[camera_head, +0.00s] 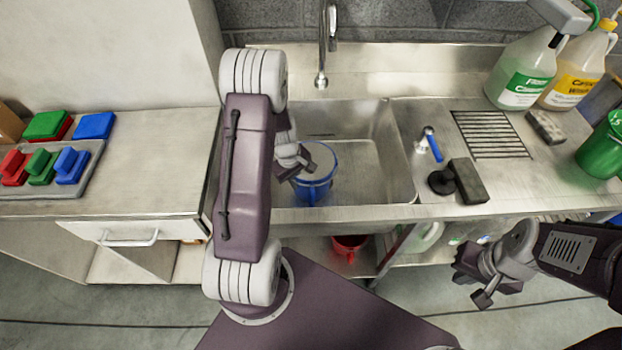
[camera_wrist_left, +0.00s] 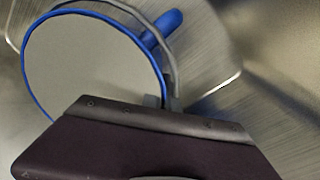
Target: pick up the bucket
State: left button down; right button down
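A bucket with a blue rim (camera_head: 318,190) stands in the sink basin, below the faucet. In the left wrist view the bucket (camera_wrist_left: 90,60) shows its round grey inside, blue rim, and a wire handle with a blue grip (camera_wrist_left: 163,28) at its right side. My left gripper (camera_head: 303,168) reaches down over the bucket's rim, and its palm hides part of it. In the left wrist view the left fingertips (camera_wrist_left: 163,102) are at the rim near the handle wire; whether they hold it is unclear. My right gripper (camera_head: 474,287) is open and empty, right of the sink in front of the counter.
The steel sink (camera_head: 382,155) surrounds the bucket. A faucet (camera_head: 322,60) hangs behind it. A blue-handled tool (camera_head: 430,143) and a dark block (camera_head: 467,181) lie on the right counter. Jugs (camera_head: 522,75) stand behind. A red bucket (camera_head: 349,248) sits below.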

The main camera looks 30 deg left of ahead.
pick_arm(q)
jog(key=shift+w, duration=0.1)
dwell(0.4)
jog(key=shift+r, duration=0.15)
jog(key=shift+w+a+r, duration=0.1)
jog(key=shift+w+r, duration=0.05)
jog(key=shift+r, duration=0.2)
jog(key=shift+r+p, duration=0.55)
jog(key=shift+r, duration=1.1)
jog(key=w+d+r+p, duration=0.1)
jog(key=w+d+r, duration=0.1)
jog(key=d+r, duration=0.4)
jog(key=shift+d+r, duration=0.4)
jog(key=shift+d, duration=2.35)
jog(key=shift+p, duration=0.3)
